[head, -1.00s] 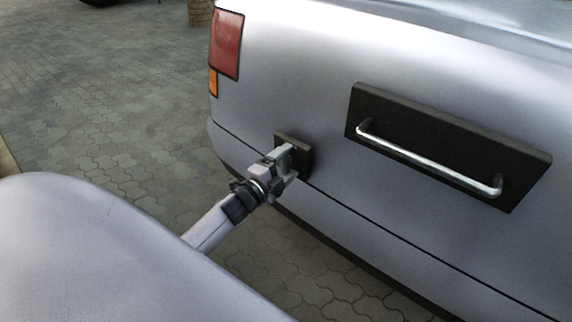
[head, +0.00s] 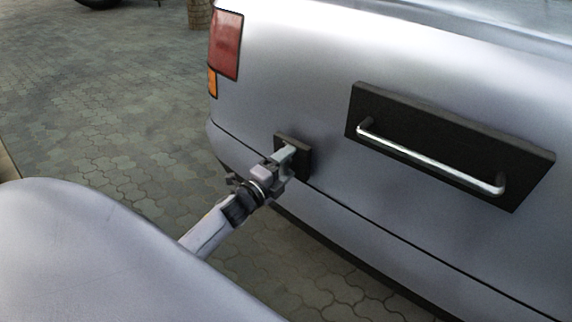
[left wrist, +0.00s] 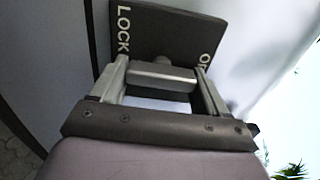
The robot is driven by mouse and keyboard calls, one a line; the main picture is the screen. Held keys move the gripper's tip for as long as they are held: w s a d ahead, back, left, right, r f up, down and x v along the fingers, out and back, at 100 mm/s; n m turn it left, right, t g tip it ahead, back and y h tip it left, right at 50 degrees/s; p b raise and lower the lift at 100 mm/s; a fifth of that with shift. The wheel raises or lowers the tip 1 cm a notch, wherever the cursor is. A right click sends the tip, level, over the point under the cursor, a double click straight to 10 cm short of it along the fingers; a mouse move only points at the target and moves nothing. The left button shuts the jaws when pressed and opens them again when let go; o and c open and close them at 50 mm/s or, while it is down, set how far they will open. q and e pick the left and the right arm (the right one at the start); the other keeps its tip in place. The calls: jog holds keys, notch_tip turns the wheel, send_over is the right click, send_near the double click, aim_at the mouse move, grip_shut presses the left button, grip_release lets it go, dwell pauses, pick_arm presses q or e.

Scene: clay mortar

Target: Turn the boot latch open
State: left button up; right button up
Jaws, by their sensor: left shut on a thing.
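The boot latch is a dark square plate (head: 304,160) on the car's rear, left of the long handle. In the left wrist view the plate (left wrist: 165,30) carries the white letters "LOCK" at left and a partly hidden word starting with "O" at right. A light grey latch lever (left wrist: 162,76) stands out from its middle, lying roughly level across that picture. My left gripper (head: 285,163) is at the plate, with one finger at each end of the lever, shut on it. It also shows in the left wrist view (left wrist: 163,80). My right gripper is not in view.
A black panel with a silver bar handle (head: 430,155) is on the boot to the right. A red tail light (head: 226,44) is above left. Open paving (head: 110,110) lies left of the car.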

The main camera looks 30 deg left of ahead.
aim_at(283, 167)
pick_arm(q)
jog(key=o, duration=0.9)
jog(key=shift+o, duration=0.3)
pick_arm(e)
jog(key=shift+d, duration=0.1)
pick_arm(q)
jog(key=s, duration=0.4)
jog(key=s+p, duration=0.1)
jog(key=shift+s+a, duration=0.25)
jog(key=shift+s, duration=0.85)
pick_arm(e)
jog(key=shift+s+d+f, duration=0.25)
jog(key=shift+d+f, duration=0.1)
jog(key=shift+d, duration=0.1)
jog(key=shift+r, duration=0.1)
